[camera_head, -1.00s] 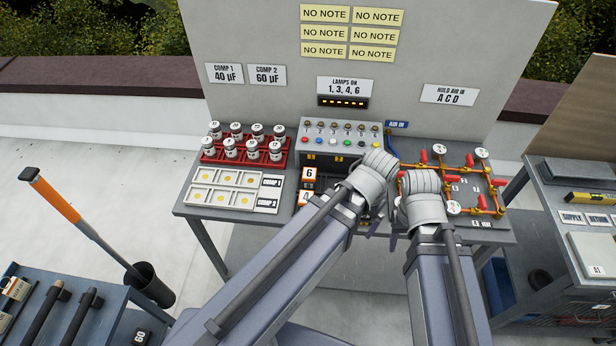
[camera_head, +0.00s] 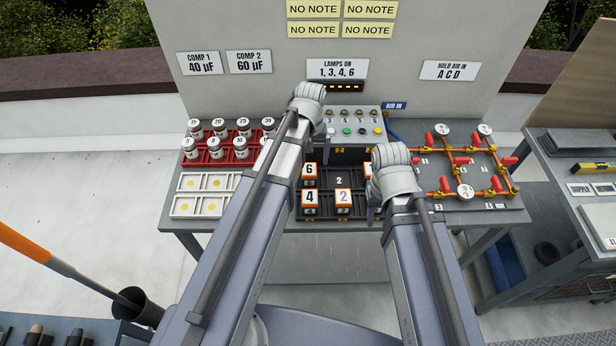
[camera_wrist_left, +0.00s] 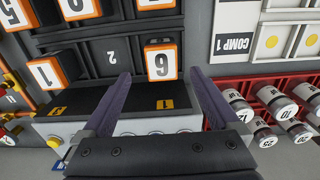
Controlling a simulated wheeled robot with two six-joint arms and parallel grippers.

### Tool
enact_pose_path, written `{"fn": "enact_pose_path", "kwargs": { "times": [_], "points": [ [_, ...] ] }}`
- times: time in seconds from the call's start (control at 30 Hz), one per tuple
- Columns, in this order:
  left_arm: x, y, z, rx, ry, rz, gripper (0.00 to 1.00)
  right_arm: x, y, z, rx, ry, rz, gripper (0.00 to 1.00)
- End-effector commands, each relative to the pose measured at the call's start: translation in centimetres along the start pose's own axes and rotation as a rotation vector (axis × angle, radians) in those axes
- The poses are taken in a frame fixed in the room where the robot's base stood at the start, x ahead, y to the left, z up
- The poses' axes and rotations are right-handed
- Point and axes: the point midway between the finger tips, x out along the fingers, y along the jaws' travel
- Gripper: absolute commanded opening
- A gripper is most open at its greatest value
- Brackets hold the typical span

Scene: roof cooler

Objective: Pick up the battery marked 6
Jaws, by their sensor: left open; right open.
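The battery marked 6 (camera_head: 309,172) is an orange and white block in the back left slot of a dark rack (camera_head: 340,222). It also shows upside down in the left wrist view (camera_wrist_left: 161,62). My left gripper (camera_wrist_left: 161,74) is open, and in that view the battery lies between its fingertips; I cannot tell the depth gap. In the head view this gripper is mostly hidden by its own arm, behind and above the rack. My right gripper (camera_head: 374,198) is open at the rack's right side, its fingers partly hidden.
Batteries marked 4 (camera_head: 310,198), 2 (camera_head: 343,198) and 1 (camera_wrist_left: 46,72) are in the rack; the back middle slot is empty. Capacitors in a red rack (camera_head: 228,160) are left, a brass valve board (camera_head: 460,170) right.

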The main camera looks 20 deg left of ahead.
Motion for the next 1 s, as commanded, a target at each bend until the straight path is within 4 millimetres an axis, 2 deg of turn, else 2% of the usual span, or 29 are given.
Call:
{"fn": "enact_pose_path", "kwargs": {
  "times": [0.03, 0.23, 0.37, 0.73, 1.0],
  "points": [
    [0.9, 0.0, 0.0, 0.000, 0.000, 0.000, 0.95, 0.9, -0.1, -0.1, 0.000, 0.000, 0.000, 0.50],
    [0.9, 0.0, 0.0, 0.001, 0.000, 0.000, 0.95, 0.9, -0.1, -0.1, 0.000, 0.000, 0.000, 0.50],
    [1.6, -0.1, 0.1, 0.001, 0.000, 0.000, 0.95, 1.6, -0.2, -0.1, 0.000, 0.000, 0.000, 0.50],
    [5.8, -0.4, 0.1, 0.001, 0.000, 0.000, 0.95, 5.8, -0.6, -0.3, 0.000, 0.000, 0.000, 0.50],
    [6.0, -0.4, 0.1, 0.001, 0.000, 0.000, 0.95, 6.0, -0.6, -0.3, 0.000, 0.000, 0.000, 0.50]
  ]
}}
